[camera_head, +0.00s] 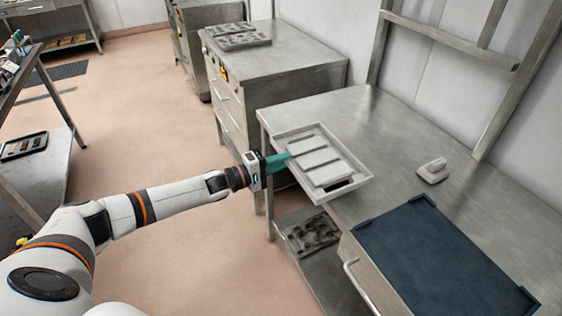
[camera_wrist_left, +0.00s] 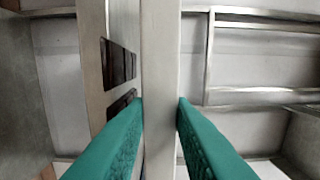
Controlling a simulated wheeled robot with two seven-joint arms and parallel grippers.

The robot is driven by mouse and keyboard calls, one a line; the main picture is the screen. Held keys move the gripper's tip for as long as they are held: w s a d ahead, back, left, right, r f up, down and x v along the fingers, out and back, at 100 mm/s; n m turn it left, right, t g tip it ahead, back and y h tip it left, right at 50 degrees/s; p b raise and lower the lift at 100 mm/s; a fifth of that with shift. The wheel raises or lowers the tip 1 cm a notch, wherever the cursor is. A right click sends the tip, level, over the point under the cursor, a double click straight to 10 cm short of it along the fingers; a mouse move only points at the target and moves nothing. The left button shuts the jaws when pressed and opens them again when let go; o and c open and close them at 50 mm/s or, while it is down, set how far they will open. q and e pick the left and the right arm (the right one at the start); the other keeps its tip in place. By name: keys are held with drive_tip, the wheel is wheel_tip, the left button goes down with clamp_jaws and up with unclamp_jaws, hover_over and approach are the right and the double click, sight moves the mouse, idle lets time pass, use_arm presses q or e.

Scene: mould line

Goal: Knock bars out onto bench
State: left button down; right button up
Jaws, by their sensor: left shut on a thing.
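A pale grey mould (camera_head: 320,160) with raised long sections shows over a light rimmed tray (camera_head: 362,178) on the metal bench (camera_head: 385,130). One dark bar (camera_head: 341,186) shows at its near right edge. My left gripper (camera_head: 285,159), with teal fingers, is shut on the mould's left edge. In the left wrist view the fingers pinch a long grey edge (camera_wrist_left: 159,90) of it. Dark brown bars (camera_wrist_left: 118,62) show to the left of that edge; the rest are hidden. I cannot tell whether the mould touches the tray. My right gripper is not in view.
A dark blue mat (camera_head: 440,255) lies at the bench's front right. A small white object (camera_head: 433,171) stands behind it. The bench around the white object is bare.

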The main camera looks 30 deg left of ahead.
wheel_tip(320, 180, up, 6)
drive_tip(key=p, duration=0.6)
idle(0.6)
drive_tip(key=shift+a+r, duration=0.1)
idle(0.3)
